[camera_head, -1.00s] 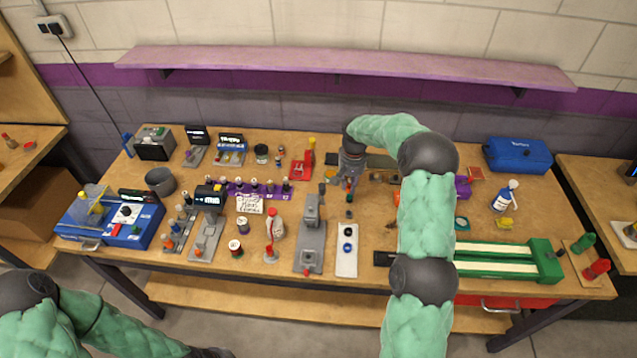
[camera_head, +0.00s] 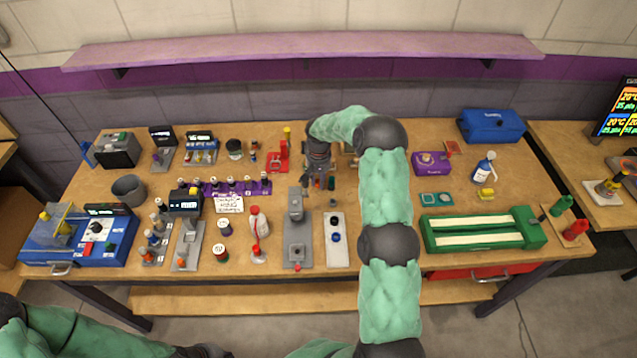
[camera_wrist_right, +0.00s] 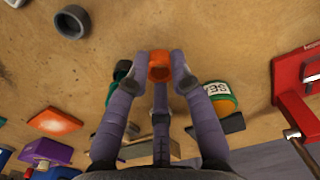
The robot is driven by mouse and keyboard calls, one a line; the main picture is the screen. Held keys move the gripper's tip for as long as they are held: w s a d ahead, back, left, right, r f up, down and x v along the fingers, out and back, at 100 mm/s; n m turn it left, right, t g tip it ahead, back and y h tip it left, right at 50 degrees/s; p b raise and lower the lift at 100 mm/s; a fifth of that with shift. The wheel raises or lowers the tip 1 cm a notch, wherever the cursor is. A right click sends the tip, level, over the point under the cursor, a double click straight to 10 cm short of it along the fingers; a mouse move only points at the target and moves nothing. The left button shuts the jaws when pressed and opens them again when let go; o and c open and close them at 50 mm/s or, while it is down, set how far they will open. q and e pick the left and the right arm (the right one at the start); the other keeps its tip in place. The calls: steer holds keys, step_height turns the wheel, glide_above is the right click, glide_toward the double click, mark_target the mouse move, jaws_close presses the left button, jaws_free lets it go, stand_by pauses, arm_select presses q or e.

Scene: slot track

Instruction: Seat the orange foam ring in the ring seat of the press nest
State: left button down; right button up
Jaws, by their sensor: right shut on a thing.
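The orange foam ring (camera_wrist_right: 160,68) is between the two fingertips of my right gripper (camera_wrist_right: 160,62) in the right wrist view, with its opening showing. The gripper is shut on it. I cannot tell which one has the ring seat. My left arm shows at lower left; its gripper is out of view.
In the wrist view a grey ring (camera_wrist_right: 72,22), an orange block (camera_wrist_right: 55,121), a labelled can (camera_wrist_right: 222,92) and a red fixture (camera_wrist_right: 297,90) surround the gripper. In the head view, a green fixture (camera_head: 480,230) stands right and a blue machine (camera_head: 80,240) left. Bare wood lies between fixtures.

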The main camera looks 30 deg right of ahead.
steer(key=shift+w+f, duration=0.1)
steer(key=shift+f, duration=0.55)
steer(key=o, duration=0.7)
steer(key=shift+f, duration=0.1)
